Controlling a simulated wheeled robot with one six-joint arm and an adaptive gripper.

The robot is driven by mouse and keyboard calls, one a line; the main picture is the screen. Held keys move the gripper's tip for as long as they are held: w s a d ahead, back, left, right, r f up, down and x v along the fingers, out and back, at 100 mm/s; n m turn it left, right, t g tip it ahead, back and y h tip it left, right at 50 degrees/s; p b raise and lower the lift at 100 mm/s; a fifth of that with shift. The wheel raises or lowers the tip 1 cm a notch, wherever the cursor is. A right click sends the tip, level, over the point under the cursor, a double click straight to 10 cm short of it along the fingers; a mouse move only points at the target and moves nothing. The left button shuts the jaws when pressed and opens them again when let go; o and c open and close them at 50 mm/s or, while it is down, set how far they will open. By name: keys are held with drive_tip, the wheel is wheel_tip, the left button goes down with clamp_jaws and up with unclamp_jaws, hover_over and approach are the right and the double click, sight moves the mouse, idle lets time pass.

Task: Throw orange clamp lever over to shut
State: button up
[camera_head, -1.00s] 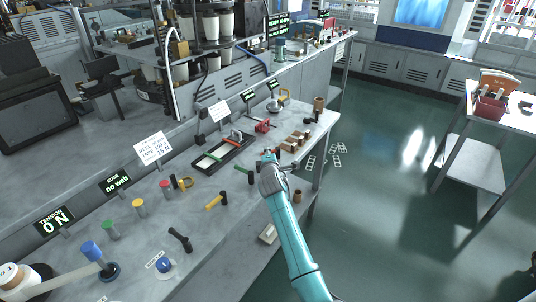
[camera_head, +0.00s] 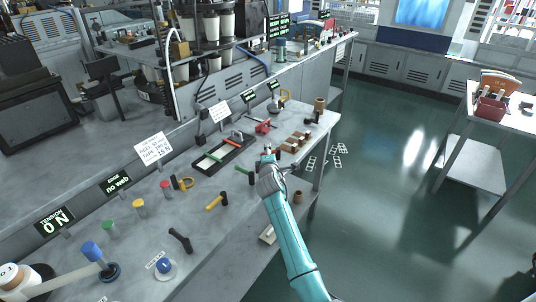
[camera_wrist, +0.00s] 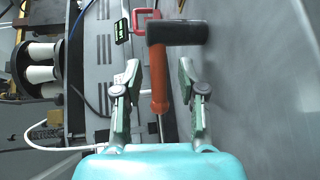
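The orange lever (camera_wrist: 158,78) shows in the wrist view as an orange-red handle with a black crosspiece (camera_wrist: 178,32) at its far end. My gripper (camera_wrist: 160,100) is open, with one finger on each side of the handle's near end. Gaps show between the handle and both fingers in this view; depth is hard to judge. In the head view my gripper (camera_head: 268,153) is over the right front part of the bench, and it and my arm largely hide the lever there.
The grey bench (camera_head: 205,245) carries a yellow-handled lever (camera_head: 216,200), a green-handled lever (camera_head: 245,173), a black lever (camera_head: 180,240), a black frame tray (camera_head: 222,155), a red clamp-like part (camera_head: 264,126) and brown blocks (camera_head: 296,140). Open floor (camera_head: 380,230) lies to the right.

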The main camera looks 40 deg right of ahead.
drive_tip(key=v, duration=1.2)
